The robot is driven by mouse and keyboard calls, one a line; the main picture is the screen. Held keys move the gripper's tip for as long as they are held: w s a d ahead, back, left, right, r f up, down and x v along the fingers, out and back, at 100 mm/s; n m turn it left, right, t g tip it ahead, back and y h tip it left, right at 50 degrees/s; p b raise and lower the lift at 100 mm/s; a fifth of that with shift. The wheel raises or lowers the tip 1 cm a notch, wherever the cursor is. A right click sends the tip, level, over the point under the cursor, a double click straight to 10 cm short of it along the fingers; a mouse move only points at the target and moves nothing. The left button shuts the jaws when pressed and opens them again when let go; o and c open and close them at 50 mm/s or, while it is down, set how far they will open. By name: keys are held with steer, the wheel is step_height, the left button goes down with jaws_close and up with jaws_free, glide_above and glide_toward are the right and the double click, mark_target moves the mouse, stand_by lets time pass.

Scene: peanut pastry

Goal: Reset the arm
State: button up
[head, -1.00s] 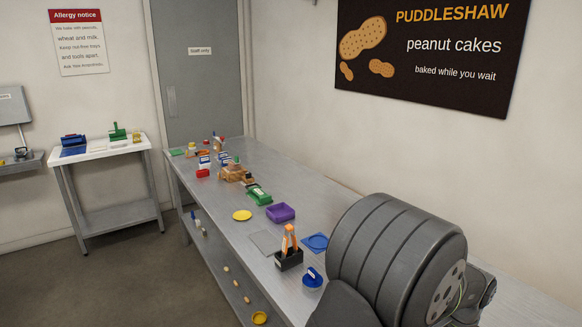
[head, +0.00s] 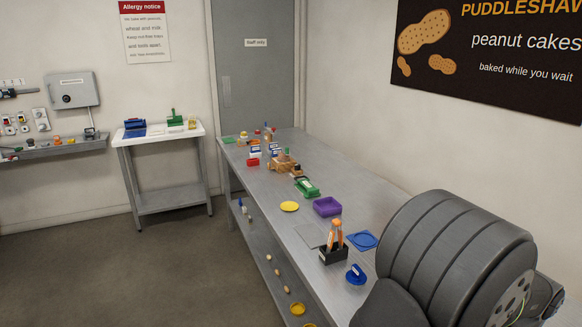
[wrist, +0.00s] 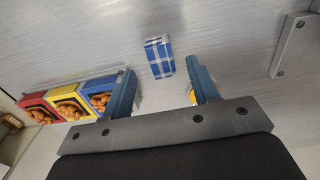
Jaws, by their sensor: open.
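My gripper (wrist: 162,78) shows in the wrist view with two blue fingers set wide apart. It is open, and I see nothing held between the fingers. A blue and white checked block (wrist: 159,57) lies on the grey metal surface just beyond the gap between the fingertips. In the head view a large grey ribbed part of my arm fills the lower right, and the gripper itself is not visible there.
The metal bench (head: 365,200) carries a purple tray (head: 327,206), yellow disc (head: 289,206), blue square dish (head: 362,240) and orange tongs (head: 335,235) in a black holder. Red, yellow and blue bins (wrist: 70,100) sit left in the wrist view. A metal plate (wrist: 296,45) is at right.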

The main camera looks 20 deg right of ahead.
step_height(320, 180, up, 12)
step_height(320, 180, down, 17)
step_height(320, 180, up, 12)
stand_by(0.6)
